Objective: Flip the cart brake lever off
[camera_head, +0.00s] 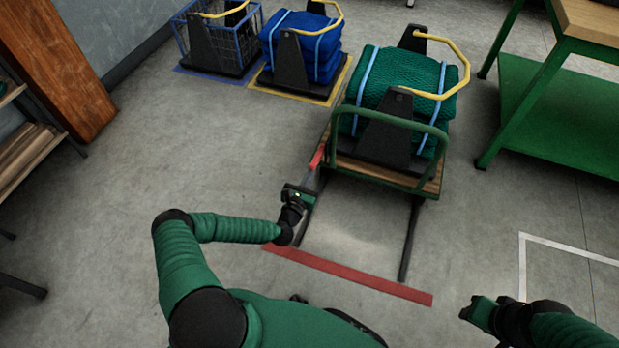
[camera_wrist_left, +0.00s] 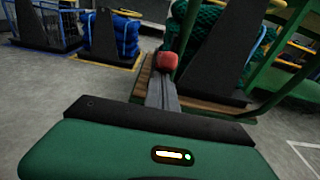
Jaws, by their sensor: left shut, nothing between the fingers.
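The cart (camera_head: 430,186) has a wooden deck and a green push handle, and carries a green net bundle (camera_head: 399,77) with a yellow handle. The brake lever (camera_head: 318,157), with a red grip, stands tilted at the cart's left front side.
Dark rails (camera_head: 410,240) run from the cart to a red floor strip (camera_head: 346,272). A blue bundle (camera_head: 302,40) and a wire basket (camera_head: 219,43) stand behind left. A green workbench (camera_head: 560,115) is at right.

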